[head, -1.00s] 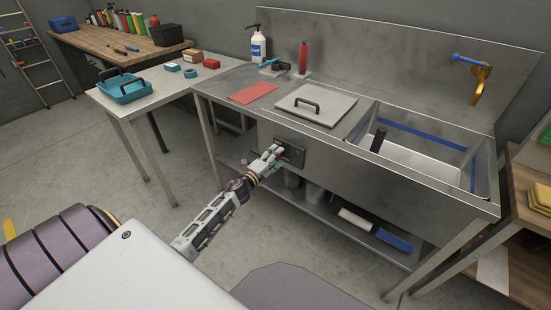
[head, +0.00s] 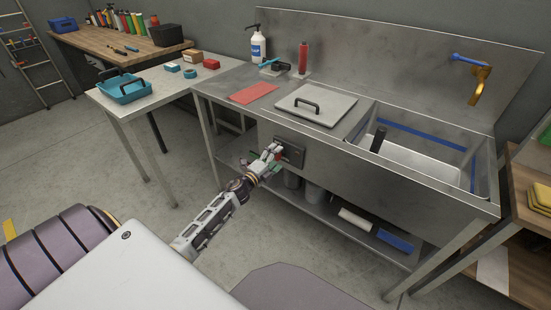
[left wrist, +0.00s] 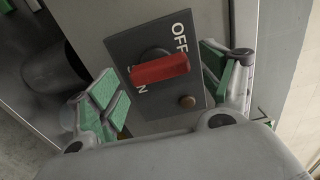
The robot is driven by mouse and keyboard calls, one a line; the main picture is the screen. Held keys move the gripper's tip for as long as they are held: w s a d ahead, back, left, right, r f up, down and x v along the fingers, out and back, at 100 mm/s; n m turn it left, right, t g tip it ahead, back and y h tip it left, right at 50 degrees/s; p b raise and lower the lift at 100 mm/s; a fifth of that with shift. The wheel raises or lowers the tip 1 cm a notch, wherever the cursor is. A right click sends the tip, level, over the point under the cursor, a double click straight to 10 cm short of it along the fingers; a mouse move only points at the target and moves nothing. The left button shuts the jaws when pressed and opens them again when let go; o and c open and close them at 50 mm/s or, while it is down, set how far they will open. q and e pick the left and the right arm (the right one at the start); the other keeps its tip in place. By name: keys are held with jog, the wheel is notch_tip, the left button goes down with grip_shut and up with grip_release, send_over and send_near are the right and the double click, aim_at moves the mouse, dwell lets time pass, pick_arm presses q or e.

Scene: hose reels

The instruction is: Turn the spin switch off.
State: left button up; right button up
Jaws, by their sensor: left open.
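The spin switch is a red bar handle (left wrist: 160,68) on a dark grey plate (left wrist: 140,45) with the words OFF above and ON below. The handle lies nearly level across the picture, between the two words. In the head view the plate (head: 290,151) is on the front of the steel sink bench. My left gripper (head: 274,156) is in front of it. In the left wrist view its green-padded fingers (left wrist: 163,86) are open, one on each side of the handle. I see no clear contact. My right gripper is not in view.
The steel bench (head: 235,84) carries a lidded panel (head: 316,106), a red mat (head: 253,93) and bottles. Dark bins (head: 292,180) stand on the shelf below. The floor in front is clear.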

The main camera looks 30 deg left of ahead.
pick_arm(q)
jog(key=shift+s, duration=0.1)
jog(key=s, duration=1.1)
jog(key=shift+s+a, duration=0.35)
jog(key=shift+a, duration=0.1)
dwell(0.8)
